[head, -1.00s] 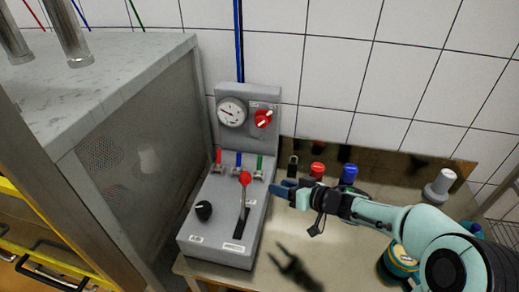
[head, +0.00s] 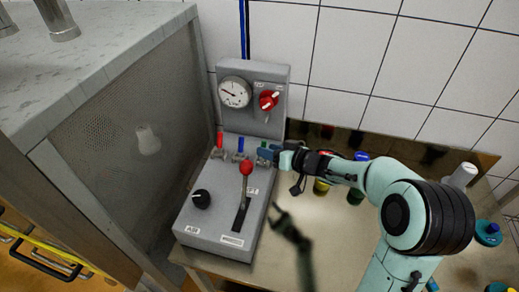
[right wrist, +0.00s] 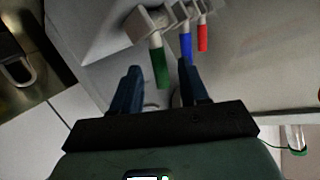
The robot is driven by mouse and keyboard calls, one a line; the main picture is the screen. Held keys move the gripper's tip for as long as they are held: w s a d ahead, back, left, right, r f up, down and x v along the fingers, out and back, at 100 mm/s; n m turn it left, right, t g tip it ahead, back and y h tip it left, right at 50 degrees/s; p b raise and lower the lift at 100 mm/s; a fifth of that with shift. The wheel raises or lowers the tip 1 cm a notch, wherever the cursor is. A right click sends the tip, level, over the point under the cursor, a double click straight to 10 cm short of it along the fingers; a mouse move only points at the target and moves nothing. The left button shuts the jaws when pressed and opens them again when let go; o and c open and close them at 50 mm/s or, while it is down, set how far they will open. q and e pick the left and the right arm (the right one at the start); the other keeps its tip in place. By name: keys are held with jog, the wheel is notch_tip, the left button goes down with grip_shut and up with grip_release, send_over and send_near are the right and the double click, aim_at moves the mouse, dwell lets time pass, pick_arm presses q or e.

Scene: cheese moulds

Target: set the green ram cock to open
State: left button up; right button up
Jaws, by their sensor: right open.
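The green ram cock (head: 263,146) is the rightmost of three small cocks on the grey control box (head: 215,215). Its handle stands up in the head view, beside the blue and red ones. My right gripper (head: 267,154) is at the green cock and partly hides its lower part. In the right wrist view the green handle (right wrist: 160,68) lies between the two open dark-blue fingers, near their tips. The fingers look apart from it, and contact cannot be told. My left gripper is not in view.
The blue cock (head: 240,145) and red cock (head: 220,139) stand close to the left. A red-knobbed lever (head: 246,169) rises in front, and a black knob (head: 201,199) sits lower left. A gauge (head: 234,92) and red switch (head: 269,100) are above. Coloured containers stand behind my right arm.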

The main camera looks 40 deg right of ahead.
jog(key=x, duration=0.5)
jog(key=shift+w, duration=0.1)
grip_shut()
